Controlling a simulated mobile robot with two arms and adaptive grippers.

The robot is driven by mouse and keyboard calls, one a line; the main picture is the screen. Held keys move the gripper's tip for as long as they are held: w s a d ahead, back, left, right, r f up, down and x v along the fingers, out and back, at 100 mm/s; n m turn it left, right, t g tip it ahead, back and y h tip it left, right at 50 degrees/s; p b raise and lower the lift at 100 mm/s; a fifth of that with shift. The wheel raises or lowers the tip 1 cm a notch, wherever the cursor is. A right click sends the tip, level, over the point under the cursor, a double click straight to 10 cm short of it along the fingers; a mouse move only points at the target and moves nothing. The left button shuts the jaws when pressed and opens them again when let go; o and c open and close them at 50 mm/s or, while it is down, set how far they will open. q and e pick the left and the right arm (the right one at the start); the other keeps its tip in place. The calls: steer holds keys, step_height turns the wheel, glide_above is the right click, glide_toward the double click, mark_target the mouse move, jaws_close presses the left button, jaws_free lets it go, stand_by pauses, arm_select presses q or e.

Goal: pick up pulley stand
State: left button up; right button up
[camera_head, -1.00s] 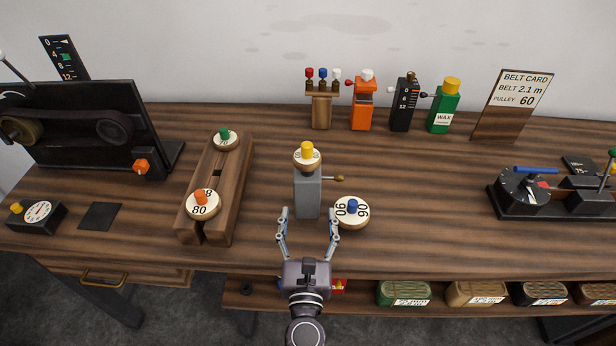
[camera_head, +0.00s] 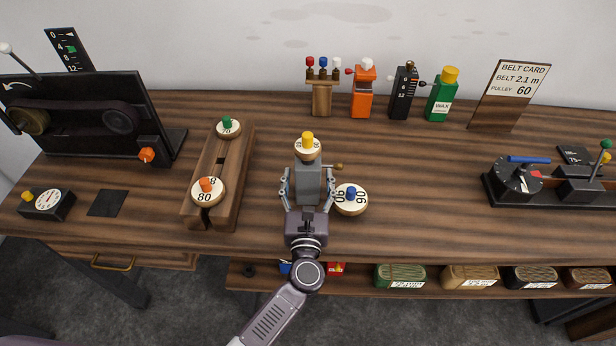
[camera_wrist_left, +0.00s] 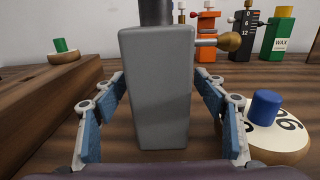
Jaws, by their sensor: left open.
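The pulley stand (camera_head: 308,182) is a grey upright block on the bench, with a brass side knob. A pale pulley with a yellow knob (camera_head: 307,143) sits on its top. In the left wrist view the stand's grey body (camera_wrist_left: 160,95) fills the middle. My left gripper (camera_head: 309,186) is open around the stand's body, one finger on each side. In the left wrist view, gaps show between the blue finger pads of the gripper (camera_wrist_left: 162,100) and the block. The stand's lower front is hidden by the gripper in the head view. My right gripper is not in view.
A pulley marked 90 with a blue knob (camera_head: 350,198) lies close beside the right finger. A wooden rack (camera_head: 219,165) with green- and orange-knobbed pulleys stands left. Several tools and a belt card (camera_head: 509,95) stand behind.

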mark_target(308, 149)
arm_select(q)
jaws_close()
steer(key=shift+w+r, duration=0.1)
steer(key=shift+r, duration=0.05)
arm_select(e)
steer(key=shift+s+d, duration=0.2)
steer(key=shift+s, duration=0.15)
arm_select(q)
steer(key=shift+r, duration=0.15)
step_height(308, 149, up, 10)
steer(key=p, duration=0.8)
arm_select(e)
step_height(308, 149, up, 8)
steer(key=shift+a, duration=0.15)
arm_select(q)
steer(key=shift+f, duration=0.2)
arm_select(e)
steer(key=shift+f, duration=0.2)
arm_select(q)
step_height(308, 149, down, 8)
steer(key=b, duration=0.8)
steer(key=shift+r, duration=0.15)
steer(key=shift+f+b, duration=0.45)
steer(key=shift+b, duration=0.15)
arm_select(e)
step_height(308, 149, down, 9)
